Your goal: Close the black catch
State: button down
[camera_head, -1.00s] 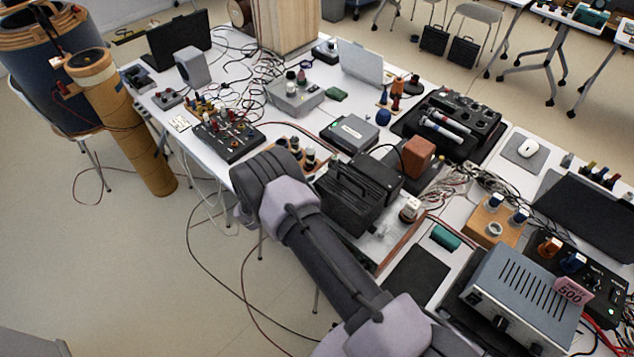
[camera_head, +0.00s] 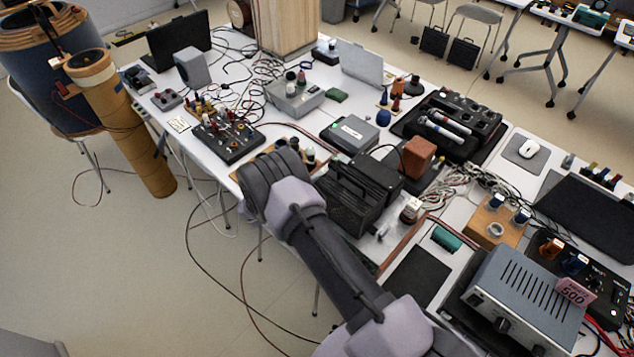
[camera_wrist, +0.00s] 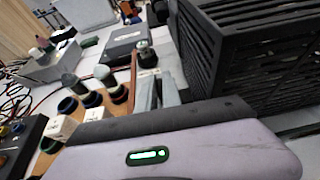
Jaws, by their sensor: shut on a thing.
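A black slatted case (camera_head: 346,206) stands near the front edge of the table, with a dark panel (camera_head: 380,176) at its back right. In the wrist view, the case (camera_wrist: 260,55) fills the upper right. I cannot pick out the black catch in either view. My gripper (camera_wrist: 158,92) shows in the wrist view as slim grey fingers beside the case's left side, partly behind my mauve wrist housing. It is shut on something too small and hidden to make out. In the head view my own arm hides the fingers.
A wooden block with knobs (camera_wrist: 85,110) lies just left of my fingers. A grey box (camera_head: 349,134) stands behind the case, and a red-brown block (camera_head: 418,157) to its right. A black board with terminals (camera_head: 228,137) and loose cables crowd the table's left.

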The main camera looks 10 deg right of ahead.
jog(key=m+g+b, duration=0.1)
jog(key=b, duration=0.2)
jog(key=f+m+g+h+b, duration=0.1)
jog(key=b, duration=0.2)
jog(key=shift+w, duration=0.1)
jog(key=m+g+h+b, duration=0.1)
jog(key=m+g+b, duration=0.2)
jog(key=b, duration=0.3)
jog(key=shift+g+b, duration=0.3)
jog(key=m+g+b, duration=0.2)
jog(key=b, duration=0.1)
jog(key=shift+r+b, duration=0.2)
jog(key=shift+b, duration=0.2)
jog(key=shift+r, duration=0.1)
jog(key=shift+r+g+b, duration=0.2)
jog(key=shift+g+b, duration=0.1)
jog(key=shift+b, duration=0.05)
jog(key=c, duration=1.5)
grip_release()
jog(key=shift+r, duration=0.1)
